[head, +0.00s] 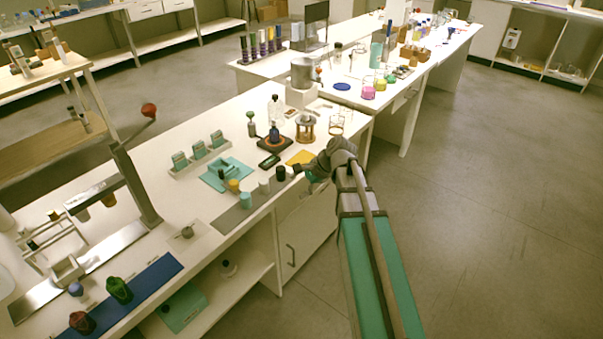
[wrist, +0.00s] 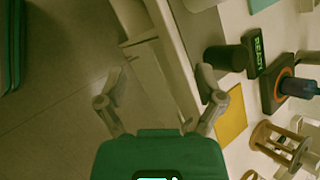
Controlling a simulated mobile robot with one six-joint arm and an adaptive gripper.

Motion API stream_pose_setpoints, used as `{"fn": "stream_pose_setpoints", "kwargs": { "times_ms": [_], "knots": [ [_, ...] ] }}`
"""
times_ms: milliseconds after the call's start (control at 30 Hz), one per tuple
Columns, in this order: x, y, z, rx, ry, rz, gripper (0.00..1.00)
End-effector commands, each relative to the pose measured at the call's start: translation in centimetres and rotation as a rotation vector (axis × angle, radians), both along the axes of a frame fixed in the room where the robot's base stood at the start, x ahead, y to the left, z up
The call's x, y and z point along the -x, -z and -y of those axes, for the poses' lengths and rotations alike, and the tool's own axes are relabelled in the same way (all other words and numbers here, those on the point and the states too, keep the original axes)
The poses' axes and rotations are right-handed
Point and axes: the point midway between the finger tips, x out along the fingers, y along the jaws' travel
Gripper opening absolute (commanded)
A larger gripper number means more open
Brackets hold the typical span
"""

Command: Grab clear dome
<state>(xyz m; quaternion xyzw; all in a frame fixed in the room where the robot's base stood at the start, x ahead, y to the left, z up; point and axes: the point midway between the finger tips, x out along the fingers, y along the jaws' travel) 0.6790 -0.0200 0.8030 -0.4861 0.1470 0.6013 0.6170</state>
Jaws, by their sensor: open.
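I cannot pick out a clear dome with certainty. A clear glass piece with thin rims (head: 336,125) stands on the bench behind a round wooden stand (head: 306,128), and it is too small to tell if it is a dome. My gripper (head: 312,174) is at the bench's front edge, mostly hidden by my arm in the head view. In the wrist view my gripper (wrist: 160,76) has its two fingers wide apart with nothing between them, over the bench edge and floor. A dark cylinder (wrist: 228,58) stands close beside the right finger.
A small display (wrist: 257,52), a dark hotplate with a blue bottle (wrist: 297,87) and a yellow sheet (wrist: 231,115) are close by. A row of small jars (head: 264,186) stands along the bench's front edge. The floor (head: 480,200) at right is clear.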

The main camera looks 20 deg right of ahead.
Motion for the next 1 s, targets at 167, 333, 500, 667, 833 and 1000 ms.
{"fn": "stream_pose_setpoints", "kwargs": {
  "times_ms": [167,333,500,667,833,1000],
  "knots": [
    [4.2,1.9,-1.8,0.212,-0.267,0.075,0.87],
    [8.2,3.3,-2.5,0.42,-0.581,0.137,0.87],
    [11.5,4.1,-2.5,0.583,-0.874,0.168,0.87],
    [13.4,4.3,-2.3,0.678,-1.068,0.176,0.87],
    [14.1,4.4,-2.0,0.716,-1.164,0.176,0.87],
    [14.1,4.4,-2.0,0.723,-1.177,0.176,0.87]
  ]
}}
